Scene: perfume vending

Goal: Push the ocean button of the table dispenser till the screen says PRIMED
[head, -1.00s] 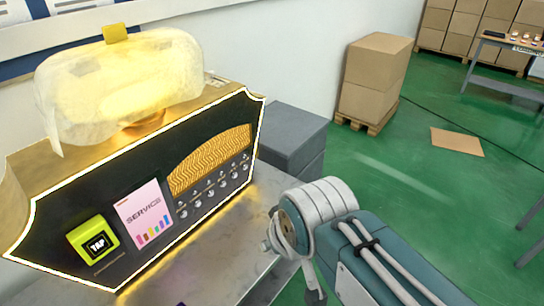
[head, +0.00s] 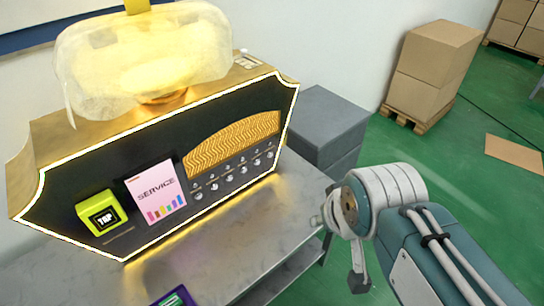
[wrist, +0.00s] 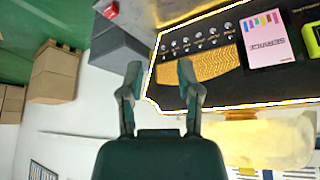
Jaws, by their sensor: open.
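The table dispenser (head: 75,190) has a dark front with a glowing white outline, gold sides and a cloudy yellow glowing tank (head: 145,55) on top. Small silver round buttons (head: 228,178) stand in rows under a gold wavy panel; they also show in the wrist view (wrist: 198,41), upside down. Their labels are too small to read, so I cannot tell which is ocean. No PRIMED text shows. My gripper (wrist: 158,80) is open and empty, its two fingers apart from the dispenser front. In the head view my arm is right of the dispenser; its fingertips are unclear there.
A pink SERVICE card (head: 156,192) and a yellow-green TAP reader (head: 101,213) are on the dispenser's left front. A dark item with a purple-green face (head: 176,298) lies at the table's (head: 240,240) front. A grey box (head: 322,120) and cartons (head: 435,65) stand behind.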

